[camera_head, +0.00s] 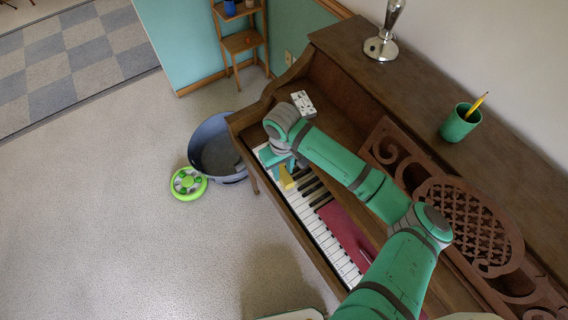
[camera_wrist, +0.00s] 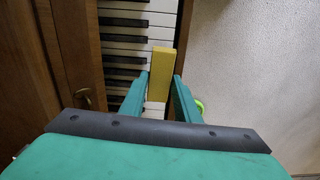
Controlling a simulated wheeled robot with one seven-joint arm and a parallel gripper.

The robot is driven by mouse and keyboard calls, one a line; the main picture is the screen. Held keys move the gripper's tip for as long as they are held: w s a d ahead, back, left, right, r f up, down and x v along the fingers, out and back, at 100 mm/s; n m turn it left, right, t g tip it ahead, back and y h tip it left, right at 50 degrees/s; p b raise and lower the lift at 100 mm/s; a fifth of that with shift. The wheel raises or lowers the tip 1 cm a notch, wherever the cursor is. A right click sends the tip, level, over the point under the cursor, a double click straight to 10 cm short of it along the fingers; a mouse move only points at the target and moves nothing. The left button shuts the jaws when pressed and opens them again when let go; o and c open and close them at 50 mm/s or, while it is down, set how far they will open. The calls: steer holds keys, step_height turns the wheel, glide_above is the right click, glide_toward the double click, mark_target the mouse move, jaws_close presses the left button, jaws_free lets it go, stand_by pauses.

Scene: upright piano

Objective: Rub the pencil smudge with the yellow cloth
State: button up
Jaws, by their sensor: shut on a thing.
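My gripper (camera_wrist: 160,95) is shut on the yellow cloth (camera_wrist: 161,68), which looks like a stiff, narrow block between the two green fingers in the wrist view. In the head view the yellow cloth (camera_head: 286,178) shows just below my wrist, over the far end of the piano keys (camera_head: 318,222). The keys (camera_wrist: 124,37) lie beneath it in the wrist view. I cannot tell whether the cloth touches them. I see no pencil smudge in either view; my gripper and the cloth cover part of the keys.
A red cloth or book (camera_head: 345,232) lies on the keys nearer me. A white dotted block (camera_head: 303,104) sits on the piano by my wrist. A grey-blue tub (camera_head: 205,142) and a green wheel-shaped toy (camera_head: 188,184) stand on the floor beside the piano. A green pencil cup (camera_head: 458,125) and metal lamp base (camera_head: 381,48) stand on top.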

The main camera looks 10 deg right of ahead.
steer(key=shift+a+r, duration=0.1)
steer(key=shift+r, duration=0.75)
steer(key=shift+w+r, duration=0.15)
steer(key=shift+r, duration=0.75)
